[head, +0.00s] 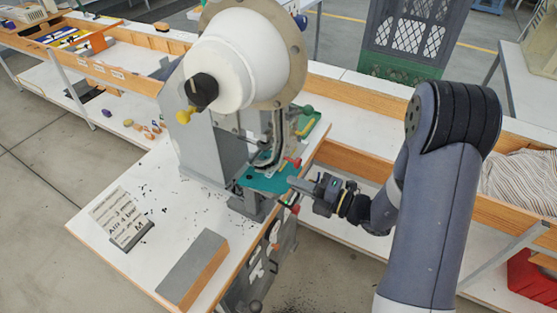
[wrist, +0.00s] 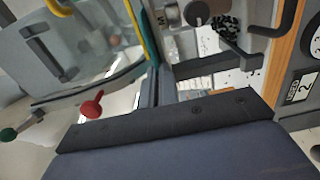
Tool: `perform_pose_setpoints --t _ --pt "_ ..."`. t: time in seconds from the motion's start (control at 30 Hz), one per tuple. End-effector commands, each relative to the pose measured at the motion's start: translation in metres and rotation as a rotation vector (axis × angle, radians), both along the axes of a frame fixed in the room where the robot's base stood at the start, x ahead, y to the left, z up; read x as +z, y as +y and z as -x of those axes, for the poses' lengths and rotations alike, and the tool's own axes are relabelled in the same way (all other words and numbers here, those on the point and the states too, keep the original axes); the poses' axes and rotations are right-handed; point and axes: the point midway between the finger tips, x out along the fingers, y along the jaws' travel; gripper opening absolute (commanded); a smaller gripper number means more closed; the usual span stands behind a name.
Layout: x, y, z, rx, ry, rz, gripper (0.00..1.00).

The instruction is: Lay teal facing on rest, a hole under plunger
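The teal facing (head: 262,181) shows in the head view as a flat piece at the front of the press, over the grey rest (head: 246,206). The press's plunger area (head: 268,158) is just above it; which hole lies under the plunger is too small to tell. My gripper (head: 293,184) comes in from the right, its fingertips at the facing's right edge. I cannot tell whether the fingers grip it or only sit beside it.
The press has a big white wheel (head: 247,58) and a red knob (wrist: 92,104), seen left in the wrist view. A grey block (head: 193,266) and a card stand (head: 121,220) stand on the white table at front left. Wooden-edged benches run behind.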

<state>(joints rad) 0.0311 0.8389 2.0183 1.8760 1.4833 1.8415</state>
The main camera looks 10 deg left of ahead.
Motion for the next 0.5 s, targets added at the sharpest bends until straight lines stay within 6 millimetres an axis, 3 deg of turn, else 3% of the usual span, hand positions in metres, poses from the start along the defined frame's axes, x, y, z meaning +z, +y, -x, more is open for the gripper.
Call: perform_pose_setpoints --t 0.43,0.5 --pt "0.0000 0.0000 -0.0001 0.000 0.000 0.000 0.00" --pt "0.0000 0.0000 -0.0001 0.000 0.000 0.000 0.06"
